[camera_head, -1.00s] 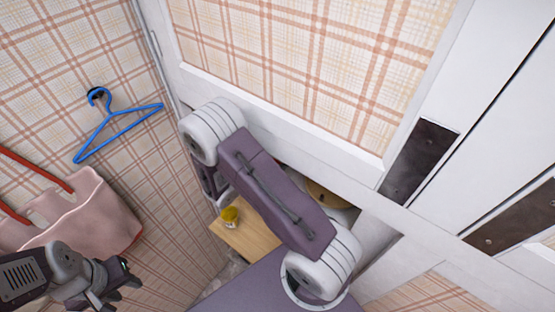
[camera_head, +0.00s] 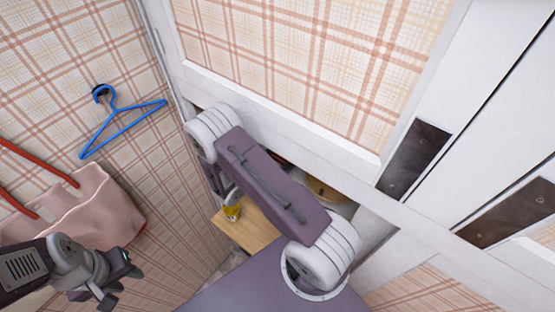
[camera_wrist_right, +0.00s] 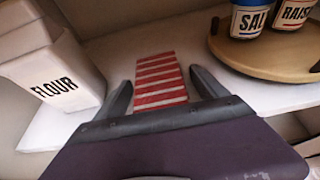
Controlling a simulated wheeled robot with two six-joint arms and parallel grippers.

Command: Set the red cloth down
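The red cloth (camera_wrist_right: 161,80) has red and white stripes and shows in the right wrist view, on or just over a white shelf (camera_wrist_right: 115,48). My right gripper (camera_wrist_right: 163,88) is open, with one finger on each side of the cloth and a narrow gap to each. I cannot tell whether the cloth lies fully flat. In the head view my right arm hides the gripper and most or all of the cloth. My left gripper (camera_head: 122,285) is open and empty at the lower left, in front of the pink bag (camera_head: 95,210).
A white flour container (camera_wrist_right: 55,75) stands left of the cloth. A round wooden tray (camera_wrist_right: 270,60) with salt (camera_wrist_right: 248,18) and raisin (camera_wrist_right: 290,12) jars is at the right. A blue hanger (camera_head: 115,125) hangs on the wall. A yellow item (camera_head: 232,212) sits by a wooden surface (camera_head: 248,232).

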